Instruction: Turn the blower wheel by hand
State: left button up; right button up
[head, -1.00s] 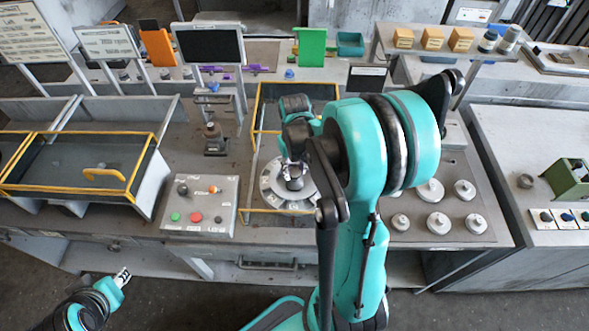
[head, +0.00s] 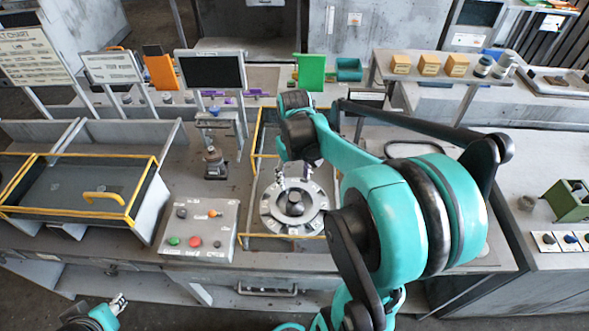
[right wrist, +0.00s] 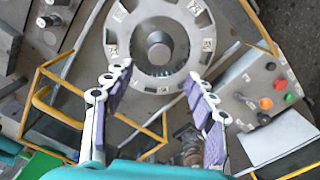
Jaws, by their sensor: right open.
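The blower wheel (head: 270,215) is a light grey disc with dark marked squares around its ring and a dark round hub (head: 295,203). It lies flat inside a yellow-edged frame at the middle of the bench. In the right wrist view the wheel (right wrist: 122,30) fills the top middle, partly cut off. My right gripper (head: 294,174) is over the far side of the wheel, pointing down. Its purple-padded fingers (right wrist: 160,82) are spread and empty, with the hub beyond their tips. My left gripper (head: 118,302) is low at the left, away from the wheel, too small to read.
A control box (head: 199,230) with coloured buttons stands left of the wheel. A small vise-like fixture (head: 214,160) and a dark screen (head: 210,70) are behind it. A yellow-edged bin (head: 75,185) is farther left. My right arm covers the bench right of the wheel.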

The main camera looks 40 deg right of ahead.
notch_tip(320, 180, up, 4)
jog(key=shift+f, duration=0.25)
dwell(0.5)
